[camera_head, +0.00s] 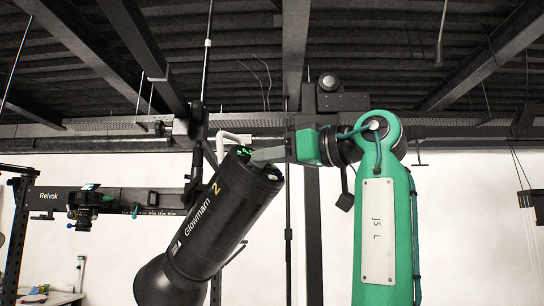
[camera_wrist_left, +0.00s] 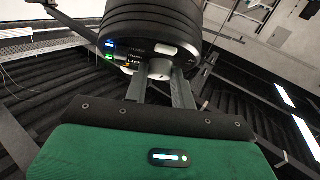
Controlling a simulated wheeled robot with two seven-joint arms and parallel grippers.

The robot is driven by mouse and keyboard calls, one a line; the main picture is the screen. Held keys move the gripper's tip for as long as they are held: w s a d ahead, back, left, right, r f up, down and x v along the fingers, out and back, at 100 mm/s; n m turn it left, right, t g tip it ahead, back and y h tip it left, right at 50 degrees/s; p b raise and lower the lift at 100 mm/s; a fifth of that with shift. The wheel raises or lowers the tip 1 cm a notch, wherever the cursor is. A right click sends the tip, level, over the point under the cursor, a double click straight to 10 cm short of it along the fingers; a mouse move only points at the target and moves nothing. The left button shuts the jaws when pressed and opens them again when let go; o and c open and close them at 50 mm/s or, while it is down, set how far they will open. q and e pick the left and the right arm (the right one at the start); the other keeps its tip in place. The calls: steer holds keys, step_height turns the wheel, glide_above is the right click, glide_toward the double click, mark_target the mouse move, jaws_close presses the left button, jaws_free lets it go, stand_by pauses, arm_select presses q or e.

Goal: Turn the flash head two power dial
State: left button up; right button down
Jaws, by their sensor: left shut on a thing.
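Flash head two (camera_head: 212,222) is a black cylinder marked "Glowmam 2", tilted with its wide front end down to the left and its back end up. Small green lights show on its back end, which also fills the top of the left wrist view (camera_wrist_left: 150,25). My left gripper (camera_head: 258,156) reaches the back end from the right. In the left wrist view its two grey fingers (camera_wrist_left: 161,72) are shut on the power dial (camera_wrist_left: 159,69), a small pale knob partly hidden between them. The dial is hidden in the head view. My right gripper is not in view.
A camera (camera_head: 82,207) hangs on a dark rail marked "Relvok" (camera_head: 110,199) at the left. A dark post and a clamp (camera_head: 197,130) stand behind the flash head. Dark beams (camera_head: 293,50) cross overhead. A table edge (camera_head: 55,298) shows at the lower left.

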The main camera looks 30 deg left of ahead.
arm_select(q)
steer(key=shift+s+f+m+t+b, duration=0.1)
steer(key=shift+m+t+b, duration=0.3)
steer(key=shift+m, duration=0.15)
steer(key=shift+s+f+m+t+b, duration=0.1)
steer(key=shift+m+t+b, duration=0.3)
steer(key=shift+m, duration=0.15)
steer(key=m+t+b, duration=0.1)
steer(key=m+t, duration=0.1)
steer(key=m, duration=0.1)
steer(key=shift+s+r+t, duration=0.1)
steer(key=shift+s+t, duration=0.05)
steer(key=shift+t, duration=0.25)
steer(key=shift+s+a+r+m+t+h+b, duration=0.15)
steer(key=shift+m+t+h+b, duration=0.75)
steer(key=shift+m, duration=0.85)
steer(key=shift+s+r+m+t+h+b, duration=0.25)
steer(key=shift+m+t+h, duration=0.35)
steer(key=shift+m+t, duration=0.9)
steer(key=shift+w+f+m, duration=0.1)
steer(key=shift+f+m, duration=0.1)
steer(key=shift+m, duration=0.15)
steer(key=o, duration=1)
